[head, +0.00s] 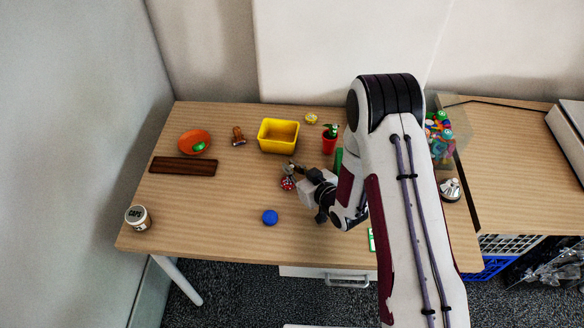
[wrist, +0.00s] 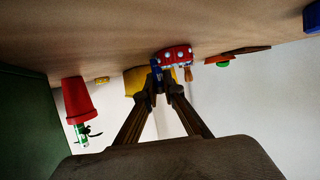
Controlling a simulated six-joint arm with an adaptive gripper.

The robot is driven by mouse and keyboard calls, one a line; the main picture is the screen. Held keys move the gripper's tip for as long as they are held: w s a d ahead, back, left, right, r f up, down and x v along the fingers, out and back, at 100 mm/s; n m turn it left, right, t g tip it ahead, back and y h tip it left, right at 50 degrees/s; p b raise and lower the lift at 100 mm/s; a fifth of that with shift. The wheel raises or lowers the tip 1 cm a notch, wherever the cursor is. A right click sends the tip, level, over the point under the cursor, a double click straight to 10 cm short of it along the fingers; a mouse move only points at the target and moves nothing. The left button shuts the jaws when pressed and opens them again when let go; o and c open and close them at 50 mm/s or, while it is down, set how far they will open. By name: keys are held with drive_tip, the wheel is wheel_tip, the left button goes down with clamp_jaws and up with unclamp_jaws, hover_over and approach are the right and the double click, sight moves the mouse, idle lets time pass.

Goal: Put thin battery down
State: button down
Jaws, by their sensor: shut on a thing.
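My gripper (wrist: 160,82) is shut on a small, narrow dark-blue thing (wrist: 157,76), which looks like the thin battery, at the fingertips in the wrist view. In the head view my gripper (head: 292,175) is low over the middle of the wooden table (head: 220,205). The battery cannot be made out there. A red thing with white dots (wrist: 176,57) shows right by the fingertips in the wrist view. It also shows beside my gripper in the head view (head: 288,184). I cannot tell whether the battery touches it or the table.
A yellow bin (head: 274,147) and a red pot with a plant (head: 329,146) stand behind my gripper. A blue round thing (head: 270,217) lies in front. An orange bowl (head: 187,136), dark board (head: 183,166) and jar (head: 138,218) are left. The front-left tabletop is mostly clear.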

drive_tip(key=shift+f, duration=0.15)
drive_tip(key=c, duration=2.2)
unclamp_jaws()
drive_tip(key=shift+o, duration=0.2)
drive_tip(key=shift+s+d+r, duration=0.25)
drive_tip(key=shift+s+r, duration=0.05)
drive_tip(key=shift+r, duration=0.05)
drive_tip(key=shift+v, duration=5.6)
drive_tip(key=shift+o, duration=0.6)
